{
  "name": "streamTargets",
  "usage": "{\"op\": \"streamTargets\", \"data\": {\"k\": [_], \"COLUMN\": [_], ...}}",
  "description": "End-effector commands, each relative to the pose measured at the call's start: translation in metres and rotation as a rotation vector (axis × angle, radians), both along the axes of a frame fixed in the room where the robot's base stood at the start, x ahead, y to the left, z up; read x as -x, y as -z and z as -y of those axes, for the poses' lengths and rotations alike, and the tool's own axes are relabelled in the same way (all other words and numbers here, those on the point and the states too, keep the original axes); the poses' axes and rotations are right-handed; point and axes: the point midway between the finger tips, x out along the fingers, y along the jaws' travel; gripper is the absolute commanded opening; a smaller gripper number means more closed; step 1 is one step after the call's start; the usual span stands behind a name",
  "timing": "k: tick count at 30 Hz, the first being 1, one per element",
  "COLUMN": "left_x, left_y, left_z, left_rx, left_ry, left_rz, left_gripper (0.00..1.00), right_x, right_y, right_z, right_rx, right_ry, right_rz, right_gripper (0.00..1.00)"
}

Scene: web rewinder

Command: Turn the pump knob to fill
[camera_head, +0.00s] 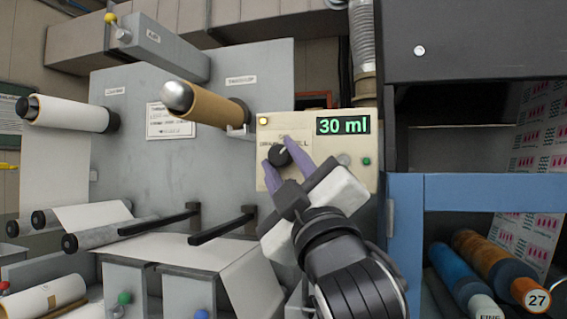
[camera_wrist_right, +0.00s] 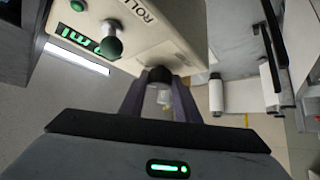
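The pump panel (camera_head: 357,178) is a cream box with a green display (camera_head: 343,125) reading "30 ml". Its round black pump knob (camera_head: 279,156) sits on the panel's left part, under a partly hidden label ending in "LL". My right gripper (camera_head: 275,153) reaches in from the lower right, its two purple fingers on either side of the knob. In the right wrist view, the knob (camera_wrist_right: 159,75) sits between the fingertips (camera_wrist_right: 159,82). I cannot tell whether the fingers press on it. My left gripper is not in view.
A yellow light (camera_head: 264,121) and a green button (camera_head: 366,161) are on the panel. A brown roll (camera_head: 208,106) on a spindle stands out at its left. A blue frame (camera_head: 480,190) and a dark cabinet (camera_head: 470,40) stand close on the right.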

Motion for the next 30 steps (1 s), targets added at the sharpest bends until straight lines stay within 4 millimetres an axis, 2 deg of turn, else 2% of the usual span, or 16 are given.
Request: {"op": "streamTargets", "data": {"k": [1,3,14,17,22,30], "left_x": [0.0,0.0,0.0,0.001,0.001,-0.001], "left_y": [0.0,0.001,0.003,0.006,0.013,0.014], "left_z": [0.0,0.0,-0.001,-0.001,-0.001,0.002], "left_rx": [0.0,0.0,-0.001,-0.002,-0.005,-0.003], "left_ry": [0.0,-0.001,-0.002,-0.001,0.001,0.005], "left_rz": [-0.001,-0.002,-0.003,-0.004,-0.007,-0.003], "left_gripper": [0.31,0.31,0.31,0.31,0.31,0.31], "right_x": [0.0,0.0,0.004,0.014,0.041,0.077], "right_y": [0.001,0.0,0.003,0.01,0.028,0.049], "right_z": [0.0,0.0,0.001,0.004,0.013,0.023], "right_rx": [-0.001,0.0,0.0,0.001,0.0,0.0], "right_ry": [-0.002,-0.001,0.0,0.0,-0.001,0.0], "right_rz": [-0.002,-0.001,0.0,0.001,-0.001,0.0], "right_gripper": [0.37,0.48,0.48,0.48,0.48,0.48]}}
